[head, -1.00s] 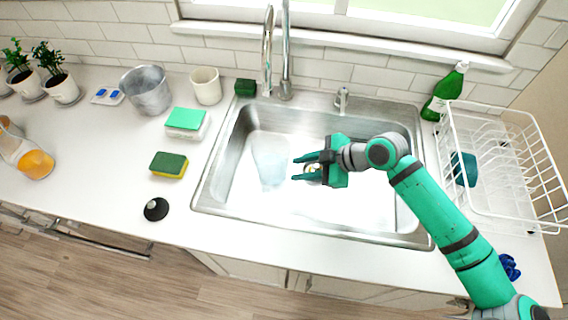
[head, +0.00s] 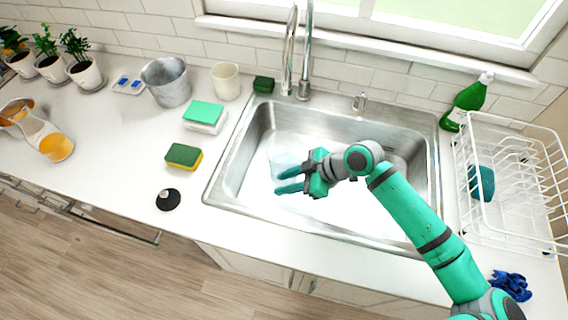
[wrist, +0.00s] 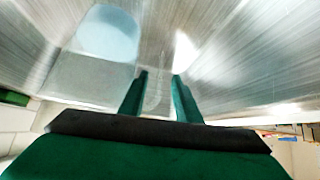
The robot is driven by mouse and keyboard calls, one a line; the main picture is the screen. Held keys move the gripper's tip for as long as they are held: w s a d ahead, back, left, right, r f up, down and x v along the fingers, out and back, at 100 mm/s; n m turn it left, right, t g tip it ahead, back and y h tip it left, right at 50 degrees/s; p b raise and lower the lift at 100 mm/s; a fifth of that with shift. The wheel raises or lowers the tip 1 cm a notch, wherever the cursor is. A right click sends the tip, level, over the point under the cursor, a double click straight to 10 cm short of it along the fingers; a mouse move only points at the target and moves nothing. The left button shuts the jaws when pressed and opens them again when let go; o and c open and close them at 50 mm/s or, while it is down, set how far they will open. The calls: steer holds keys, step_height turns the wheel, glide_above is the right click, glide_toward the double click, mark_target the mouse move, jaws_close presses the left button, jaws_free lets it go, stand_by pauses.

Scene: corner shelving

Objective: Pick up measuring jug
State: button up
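A clear, pale-blue vessel, which looks like the measuring jug (head: 284,161), is in the sink left of centre. My gripper partly covers it in the head view. It looks like the pale-blue rounded shape (wrist: 108,35) at the upper left of the wrist view. My gripper (head: 279,181) is over the sink, its two green fingers pointing left beside the jug. In the wrist view the fingers (wrist: 158,76) stand apart, with a faint curved outline between them that I cannot identify. I cannot tell whether a finger touches the jug.
The steel sink (head: 225,178) has walls all round and a tall faucet (head: 305,60) behind. A white dish rack (head: 510,225) stands right, near a green bottle (head: 466,104). Sponges (head: 184,157), a metal bucket (head: 166,84) and a cup (head: 226,84) are on the left counter.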

mark_target(278, 185)
steer(key=x, duration=0.3)
steer(key=shift+f, duration=0.2)
jaws_close()
stand_by(1.2)
